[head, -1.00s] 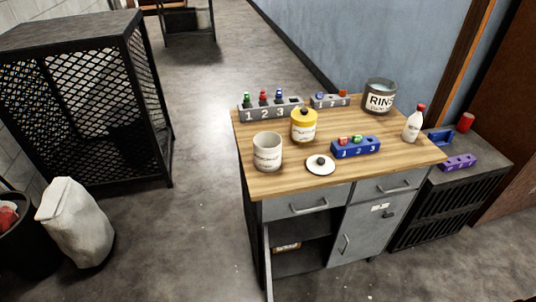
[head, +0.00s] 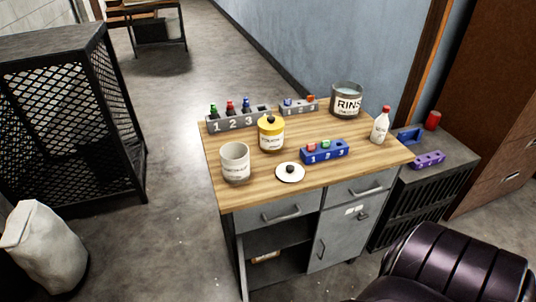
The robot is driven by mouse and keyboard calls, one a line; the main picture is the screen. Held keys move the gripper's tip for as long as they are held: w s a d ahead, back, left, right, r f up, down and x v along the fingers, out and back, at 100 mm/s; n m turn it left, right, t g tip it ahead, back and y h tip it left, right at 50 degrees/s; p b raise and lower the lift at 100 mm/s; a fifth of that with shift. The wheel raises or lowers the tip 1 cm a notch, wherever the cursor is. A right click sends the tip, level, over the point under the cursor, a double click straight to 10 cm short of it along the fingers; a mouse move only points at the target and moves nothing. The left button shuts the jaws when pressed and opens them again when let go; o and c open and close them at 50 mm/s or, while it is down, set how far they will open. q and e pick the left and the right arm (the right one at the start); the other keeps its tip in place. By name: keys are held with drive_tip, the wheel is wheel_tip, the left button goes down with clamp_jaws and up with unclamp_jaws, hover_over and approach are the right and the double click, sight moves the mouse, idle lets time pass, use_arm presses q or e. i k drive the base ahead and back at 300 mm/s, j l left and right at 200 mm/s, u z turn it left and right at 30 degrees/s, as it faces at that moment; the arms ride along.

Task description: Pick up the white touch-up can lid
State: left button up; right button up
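The white touch-up can lid (head: 290,173), a flat white disc with a dark knob, lies on the wooden worktop (head: 312,183) near its front edge. A white open can (head: 236,163) with a label stands just left of it. A yellow can (head: 271,135) with a dark-knobbed lid stands behind the lid. A blue numbered rack (head: 325,152) holding small red and green items is to the lid's right. Neither of my grippers is in view.
A grey numbered rack (head: 238,120) with small bottles, a RINSE tub (head: 346,101) and a red-capped white bottle (head: 380,125) stand at the worktop's back and right. A mesh cage (head: 75,120) and white sack (head: 43,248) are left; floor between is clear.

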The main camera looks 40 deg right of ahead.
sight(288, 172)
drive_tip(key=l+u, duration=0.15)
drive_tip(key=l, duration=0.25)
drive_tip(key=k+l+u, duration=0.1)
drive_tip(key=l, duration=0.25)
drive_tip(key=k+l+u, duration=0.15)
drive_tip(key=l, duration=0.2)
drive_tip(key=k+l+u, duration=0.15)
drive_tip(key=l, duration=0.2)
drive_tip(key=k+l+u, duration=0.15)
drive_tip(key=l, duration=0.2)
